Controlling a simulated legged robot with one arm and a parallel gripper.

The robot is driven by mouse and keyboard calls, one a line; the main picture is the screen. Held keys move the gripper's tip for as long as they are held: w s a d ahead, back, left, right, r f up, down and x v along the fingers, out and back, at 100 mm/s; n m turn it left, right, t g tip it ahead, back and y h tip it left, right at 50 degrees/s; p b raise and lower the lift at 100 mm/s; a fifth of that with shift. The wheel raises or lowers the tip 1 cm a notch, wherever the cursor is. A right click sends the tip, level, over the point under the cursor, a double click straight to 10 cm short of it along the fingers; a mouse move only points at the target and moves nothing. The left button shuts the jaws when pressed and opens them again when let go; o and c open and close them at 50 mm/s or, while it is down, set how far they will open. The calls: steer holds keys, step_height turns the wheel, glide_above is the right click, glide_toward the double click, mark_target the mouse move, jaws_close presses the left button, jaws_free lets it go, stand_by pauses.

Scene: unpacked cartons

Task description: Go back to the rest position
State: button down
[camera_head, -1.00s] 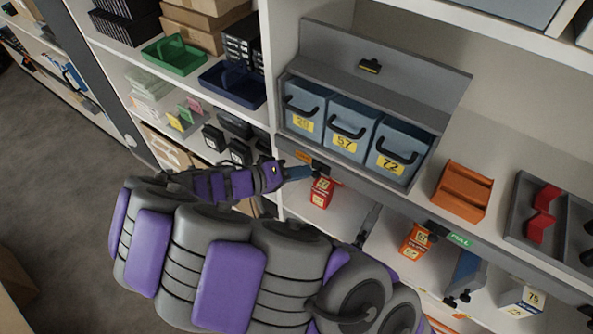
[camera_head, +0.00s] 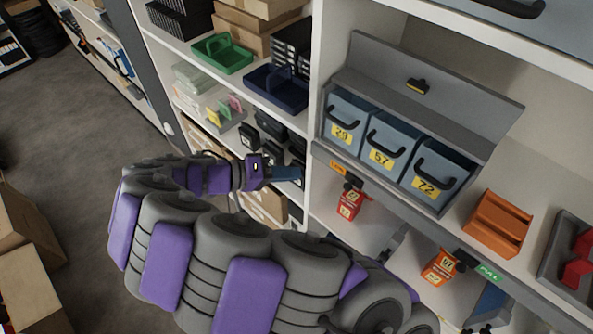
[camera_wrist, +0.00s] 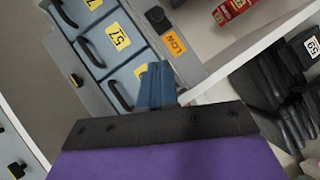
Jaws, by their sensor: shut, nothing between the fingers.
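My gripper (camera_head: 286,173) is shut and empty at the end of my purple and grey arm. In the head view it is beside the white shelf upright, left of and below the blue-grey drawer box numbered 29 (camera_head: 347,118). In the wrist view the blue fingers (camera_wrist: 157,86) are together and point toward the drawer unit, with nothing between them. I cannot tell whether they touch anything.
Blue-grey boxes 57 (camera_head: 389,143) and 72 (camera_head: 436,175) sit in a grey open-lidded case (camera_head: 470,92). An orange holder (camera_head: 497,224) stands to its right. A red item (camera_head: 349,204) hangs below the shelf. Cartons (camera_head: 30,285) stand at the lower left; grey floor is clear beyond.

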steer(key=s+d+r+m+g+y, duration=0.2)
steer(key=s+d+r+g, duration=0.15)
steer(key=d, duration=0.65)
steer(key=s+d+r+m+g+y, duration=0.1)
steer(key=s+d+r+g+y, duration=0.2)
steer(key=d, duration=0.6)
steer(key=s+f+n+y+b, duration=0.1)
steer(key=s+y, duration=0.7)
steer(key=s, duration=1)
steer(key=shift+s+d+f+n, duration=0.2)
steer(key=shift+d+f+n, duration=0.05)
steer(key=shift+f+n, duration=0.6)
steer(key=shift+d, duration=0.1)
